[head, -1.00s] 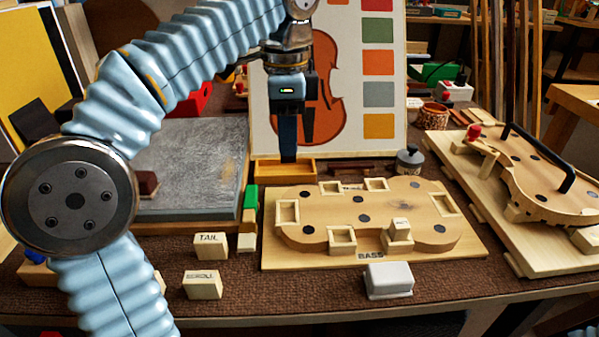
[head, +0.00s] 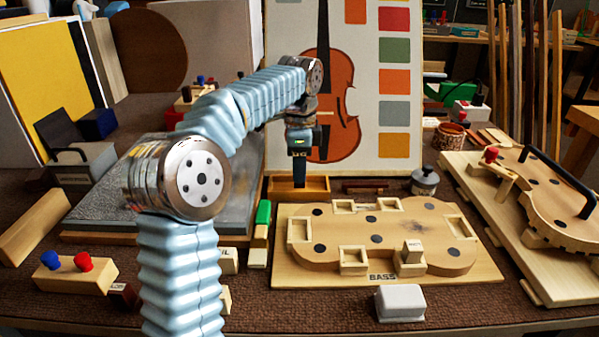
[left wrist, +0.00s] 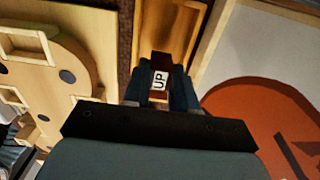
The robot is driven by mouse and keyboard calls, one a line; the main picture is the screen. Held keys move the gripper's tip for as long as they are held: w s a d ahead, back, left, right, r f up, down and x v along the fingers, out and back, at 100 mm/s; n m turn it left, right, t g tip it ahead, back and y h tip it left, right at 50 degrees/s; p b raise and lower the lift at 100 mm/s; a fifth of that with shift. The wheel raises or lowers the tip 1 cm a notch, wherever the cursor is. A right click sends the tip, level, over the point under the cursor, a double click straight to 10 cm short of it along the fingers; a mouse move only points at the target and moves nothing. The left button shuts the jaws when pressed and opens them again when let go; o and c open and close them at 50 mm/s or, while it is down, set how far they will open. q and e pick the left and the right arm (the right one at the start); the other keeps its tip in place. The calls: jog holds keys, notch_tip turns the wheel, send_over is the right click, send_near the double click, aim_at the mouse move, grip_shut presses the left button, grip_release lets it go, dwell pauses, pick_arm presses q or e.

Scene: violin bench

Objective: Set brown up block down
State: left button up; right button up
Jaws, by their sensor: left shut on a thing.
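My left gripper (head: 299,181) is at the shallow wooden tray (head: 322,189), with its fingers pointing down. In the left wrist view the gripper (left wrist: 160,88) is shut on a brown block (left wrist: 161,60) with a white label reading UP. The label faces the wrist camera. The block lies between the fingers, beside or over the tray (left wrist: 183,47); I cannot tell whether it touches the tray floor. In the head view the block is hidden by the fingers and the tray. My right gripper is not in view.
The violin-shaped board (head: 375,220) marked BASS lies in front of the tray. A lidded grey pot (head: 425,183) and a dark brown bar (head: 362,186) stand to its right. The violin picture panel (head: 400,80) rises behind. A white block (head: 400,303) sits at the front.

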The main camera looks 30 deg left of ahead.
pick_arm(q)
jog(key=shift+f, duration=0.45)
jog(key=shift+f, duration=0.1)
jog(key=o, duration=0.9)
jog(key=shift+o, duration=0.2)
notch_tip(320, 180, up, 12)
jog(key=p, duration=0.1)
jog(key=shift+p, duration=0.4)
